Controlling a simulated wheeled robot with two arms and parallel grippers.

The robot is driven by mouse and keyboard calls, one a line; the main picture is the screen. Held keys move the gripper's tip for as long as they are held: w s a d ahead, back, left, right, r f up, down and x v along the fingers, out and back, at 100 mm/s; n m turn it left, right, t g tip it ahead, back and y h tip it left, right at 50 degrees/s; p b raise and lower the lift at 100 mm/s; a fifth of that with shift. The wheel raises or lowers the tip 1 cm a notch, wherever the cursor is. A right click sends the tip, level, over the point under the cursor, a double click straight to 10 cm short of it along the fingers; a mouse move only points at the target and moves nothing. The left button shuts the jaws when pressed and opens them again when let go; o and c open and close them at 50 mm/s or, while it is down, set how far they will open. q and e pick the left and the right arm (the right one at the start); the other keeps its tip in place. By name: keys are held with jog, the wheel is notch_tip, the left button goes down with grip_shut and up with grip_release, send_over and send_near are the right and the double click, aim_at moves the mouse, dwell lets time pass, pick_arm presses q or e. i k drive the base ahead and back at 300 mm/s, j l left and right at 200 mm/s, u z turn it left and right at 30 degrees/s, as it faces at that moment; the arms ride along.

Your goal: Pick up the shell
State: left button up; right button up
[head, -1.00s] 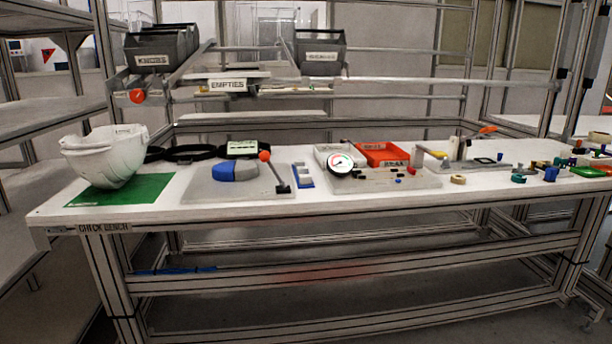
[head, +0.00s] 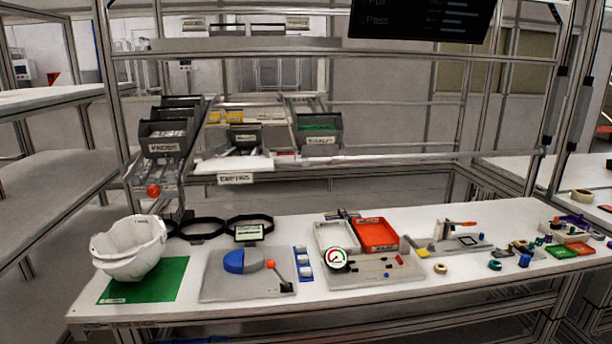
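A white helmet shell (head: 130,249) sits at the left end of the white workbench. It rests on or over the back left part of a green mat (head: 168,282), tilted, with its rounded side down. Neither of my grippers shows in the head view, and nothing is seen touching the shell.
A grey plate (head: 220,288) with a blue and grey block and an orange-knobbed lever stands right of the mat. A red tray (head: 376,235) and a dial gauge (head: 335,259) are mid-bench. Labelled bins (head: 165,136) hang on a rack above.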

aim_at(134, 245)
jog(key=u, duration=0.8)
